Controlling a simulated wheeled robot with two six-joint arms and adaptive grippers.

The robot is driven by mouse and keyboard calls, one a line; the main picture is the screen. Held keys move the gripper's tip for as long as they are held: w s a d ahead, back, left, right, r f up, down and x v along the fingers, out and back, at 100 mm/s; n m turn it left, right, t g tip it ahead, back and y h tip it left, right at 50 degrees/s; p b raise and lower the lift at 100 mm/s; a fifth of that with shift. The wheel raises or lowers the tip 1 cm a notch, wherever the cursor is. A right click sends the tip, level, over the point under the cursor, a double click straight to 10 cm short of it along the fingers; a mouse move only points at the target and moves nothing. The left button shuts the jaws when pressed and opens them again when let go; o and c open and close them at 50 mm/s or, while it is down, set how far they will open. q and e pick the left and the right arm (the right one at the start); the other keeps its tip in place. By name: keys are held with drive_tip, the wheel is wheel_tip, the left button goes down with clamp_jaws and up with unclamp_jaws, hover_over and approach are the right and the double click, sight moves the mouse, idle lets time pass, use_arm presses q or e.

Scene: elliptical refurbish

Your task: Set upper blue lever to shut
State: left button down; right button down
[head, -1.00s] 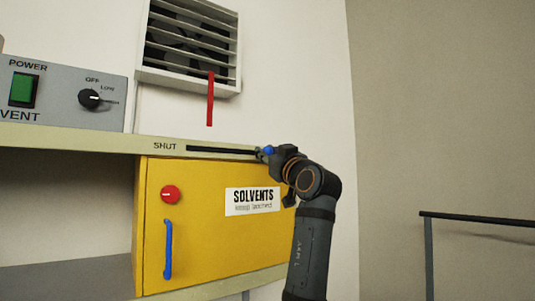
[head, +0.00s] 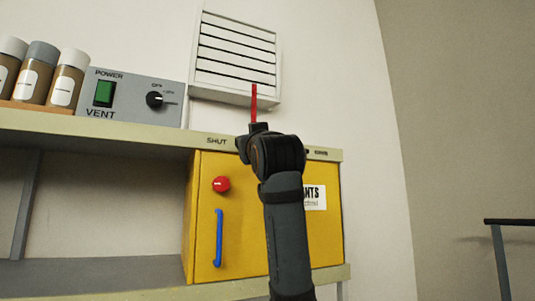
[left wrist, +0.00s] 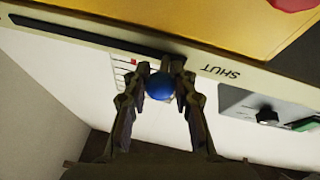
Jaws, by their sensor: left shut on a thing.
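The upper blue lever's round blue knob (left wrist: 159,87) shows between my left gripper's (left wrist: 160,68) fingers in the left wrist view. The fingers are shut on it. It sits at the end of the dark slot (left wrist: 85,38) nearest the word SHUT. In the head view, my left gripper (head: 252,138) is at the shelf edge (head: 165,137), just right of the SHUT label (head: 216,141), and hides the knob and most of the slot. The vent grille (head: 235,52) above has its slats closed. My right gripper is not in view.
Below the shelf edge is a yellow solvents cabinet (head: 240,235) with a red knob (head: 221,184) and a blue handle (head: 219,238). A grey vent power box (head: 130,95) and several bottles (head: 38,70) stand on the shelf. A red strip (head: 253,103) hangs from the grille.

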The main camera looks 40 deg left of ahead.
use_arm(q)
drive_tip(key=shift+s+a+f, duration=0.15)
drive_tip(key=shift+s, duration=0.1)
drive_tip(key=c, duration=1.3)
unclamp_jaws()
drive_tip(key=shift+o, duration=1.2)
drive_tip(key=shift+s, duration=0.3)
drive_tip(key=shift+w+d, duration=0.1)
drive_tip(key=shift+d, duration=0.1)
drive_tip(key=v, duration=1.1)
drive_tip(key=shift+s+d, duration=0.2)
drive_tip(key=shift+s, duration=0.15)
